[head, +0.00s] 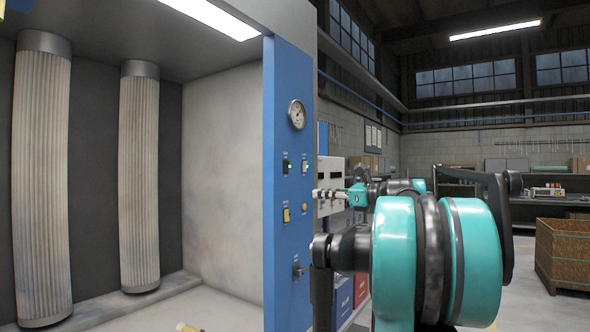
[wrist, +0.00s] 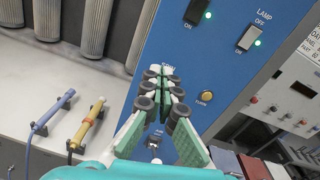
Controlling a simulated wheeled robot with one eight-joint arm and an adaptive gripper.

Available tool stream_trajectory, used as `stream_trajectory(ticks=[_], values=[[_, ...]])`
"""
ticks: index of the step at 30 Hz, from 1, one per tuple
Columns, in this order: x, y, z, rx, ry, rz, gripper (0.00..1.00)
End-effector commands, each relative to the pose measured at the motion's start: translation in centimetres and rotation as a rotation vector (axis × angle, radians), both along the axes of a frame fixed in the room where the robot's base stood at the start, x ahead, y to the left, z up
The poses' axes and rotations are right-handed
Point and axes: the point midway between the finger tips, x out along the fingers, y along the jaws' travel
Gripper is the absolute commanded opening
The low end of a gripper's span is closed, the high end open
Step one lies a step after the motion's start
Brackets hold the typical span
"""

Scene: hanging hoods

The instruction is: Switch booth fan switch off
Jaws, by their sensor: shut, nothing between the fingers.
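A blue control panel (head: 272,290) fills the booth's edge in the head view and lies in front of my gripper in the wrist view (wrist: 224,68). A dark rocker switch (wrist: 197,11), with ON below it and a lit green light beside it, is cut by the wrist view's top edge; its name is out of frame, so I cannot tell whether it is the booth fan switch. In the head view it is the upper left switch (head: 287,165). My gripper (wrist: 162,73) is shut and empty, below and left of that switch. Its fingers hide part of the panel; contact is unclear.
A pale lamp switch (wrist: 248,37) with a lit green light is right of the dark one. A yellow TURN knob (wrist: 205,97) is below. A gauge (head: 297,114) tops the panel. Tall filters (head: 140,180) stand left; a wooden crate (head: 564,255) stands right.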

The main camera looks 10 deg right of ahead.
Motion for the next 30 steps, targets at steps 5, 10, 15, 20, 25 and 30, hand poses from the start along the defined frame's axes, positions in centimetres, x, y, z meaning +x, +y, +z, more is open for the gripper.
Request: stream_trajectory(ticks=[5, 10, 15, 20, 25, 30], values=[[0.3, -2.9, 6.0, 0.188, 0.020, -0.026, 0.00], [0.3, -3.6, 7.5, 0.239, 0.026, -0.029, 0.00], [0.3, -3.5, 7.5, 0.239, 0.026, -0.028, 0.00], [0.5, -3.4, 7.5, 0.238, 0.025, -0.028, 0.00], [1.5, -2.2, 7.7, 0.237, 0.026, -0.025, 0.00], [3.6, 0.2, 8.0, 0.236, 0.026, -0.023, 0.00]])
